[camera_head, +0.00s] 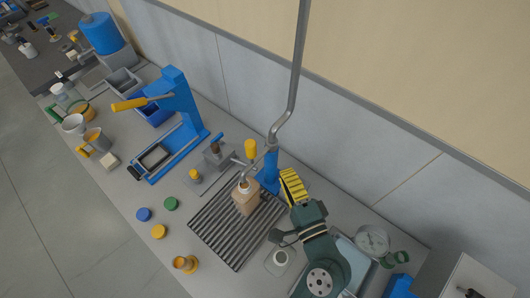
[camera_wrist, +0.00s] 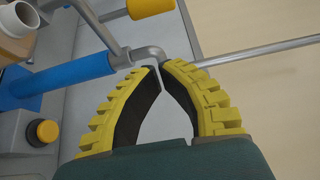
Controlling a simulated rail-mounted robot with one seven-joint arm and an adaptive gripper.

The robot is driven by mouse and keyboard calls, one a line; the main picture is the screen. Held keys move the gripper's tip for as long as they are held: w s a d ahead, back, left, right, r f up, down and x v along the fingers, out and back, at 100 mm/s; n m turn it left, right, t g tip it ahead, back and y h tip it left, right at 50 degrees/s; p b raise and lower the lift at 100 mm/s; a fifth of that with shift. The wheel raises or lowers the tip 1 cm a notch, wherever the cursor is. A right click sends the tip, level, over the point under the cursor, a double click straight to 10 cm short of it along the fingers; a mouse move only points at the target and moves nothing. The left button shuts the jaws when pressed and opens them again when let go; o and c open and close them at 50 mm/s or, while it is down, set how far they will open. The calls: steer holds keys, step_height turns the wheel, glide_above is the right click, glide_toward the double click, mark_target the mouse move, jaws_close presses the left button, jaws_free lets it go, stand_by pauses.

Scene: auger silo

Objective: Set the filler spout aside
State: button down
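The filler spout (camera_head: 257,158) is a thin grey arm that runs from the bend of the overhead pipe to above a tan carton (camera_head: 246,200) with a white neck. In the wrist view the grey arm (camera_wrist: 97,24) crosses the upper left, with a blue cylinder (camera_wrist: 65,83) below it. My gripper (camera_head: 284,177) is just right of the blue post (camera_head: 268,178). In the wrist view its yellow fingers (camera_wrist: 162,68) have their tips close together, at or in front of the grey pipe elbow. I cannot tell whether they touch it.
The carton stands on a slatted drain tray (camera_head: 220,236). The tall grey pipe (camera_head: 296,70) rises near my gripper.

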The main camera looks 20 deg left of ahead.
steer(key=w+a+p, duration=0.1)
steer(key=w+a, duration=0.3)
steer(key=a, duration=0.2)
steer(key=shift+a+p, duration=0.35)
steer(key=shift+a+m+t+h+p, duration=0.3)
steer(key=shift+h+p, duration=0.1)
steer(key=shift+p, duration=0.3)
